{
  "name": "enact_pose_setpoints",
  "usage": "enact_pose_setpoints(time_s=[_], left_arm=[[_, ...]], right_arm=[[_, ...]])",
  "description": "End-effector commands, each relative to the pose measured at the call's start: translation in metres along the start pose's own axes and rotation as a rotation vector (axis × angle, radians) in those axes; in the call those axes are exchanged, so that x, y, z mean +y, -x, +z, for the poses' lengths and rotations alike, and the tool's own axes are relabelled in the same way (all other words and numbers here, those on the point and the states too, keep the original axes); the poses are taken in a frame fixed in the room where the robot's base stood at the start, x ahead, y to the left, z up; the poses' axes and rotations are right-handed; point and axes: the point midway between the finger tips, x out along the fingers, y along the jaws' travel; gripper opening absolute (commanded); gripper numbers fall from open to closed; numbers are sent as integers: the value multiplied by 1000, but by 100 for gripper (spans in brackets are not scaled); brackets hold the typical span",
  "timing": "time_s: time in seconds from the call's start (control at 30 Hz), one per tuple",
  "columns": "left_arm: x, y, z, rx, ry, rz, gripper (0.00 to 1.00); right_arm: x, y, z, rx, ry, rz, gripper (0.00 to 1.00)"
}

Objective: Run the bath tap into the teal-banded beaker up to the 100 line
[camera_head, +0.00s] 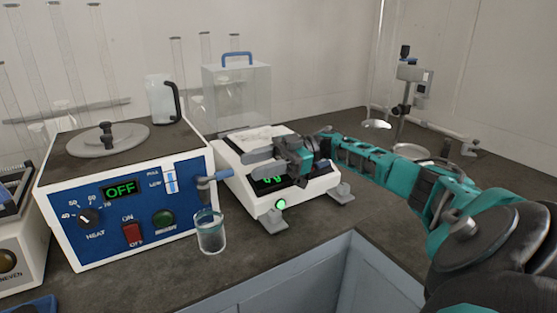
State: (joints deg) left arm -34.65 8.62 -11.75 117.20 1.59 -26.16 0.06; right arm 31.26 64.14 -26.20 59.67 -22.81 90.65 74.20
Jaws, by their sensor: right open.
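The water bath (135,205) is a white box with a blue front panel and a green OFF display. Its tap (206,187) sticks out at the right front, with a blue lever (222,174) pointing right. The clear beaker (211,240) stands upright on the bench below the tap, with a teal band near its rim. I cannot read its lines or the water level in it. My right gripper (257,162) is open with nothing between its fingers, right of and behind the tap, in front of the balance's upper part. My left gripper is not in view.
A white balance-like device (268,195) with a green-lit button stands right of the bath, partly behind my gripper. A clear cover (237,88) with a blue handle and a jug (160,100) stand behind. A sink recess (335,285) opens at the front.

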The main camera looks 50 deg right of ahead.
Motion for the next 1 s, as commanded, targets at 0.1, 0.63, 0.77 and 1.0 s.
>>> enact_pose_setpoints(time_s=[0.1,0.63,0.77,1.0], left_arm=[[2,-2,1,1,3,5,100],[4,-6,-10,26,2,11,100],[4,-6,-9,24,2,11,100],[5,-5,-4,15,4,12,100]], right_arm=[[1,25,1,-1,2,4,43],[0,62,0,0,0,-2,43],[0,62,0,0,0,-2,43],[0,62,0,0,0,-2,43]])
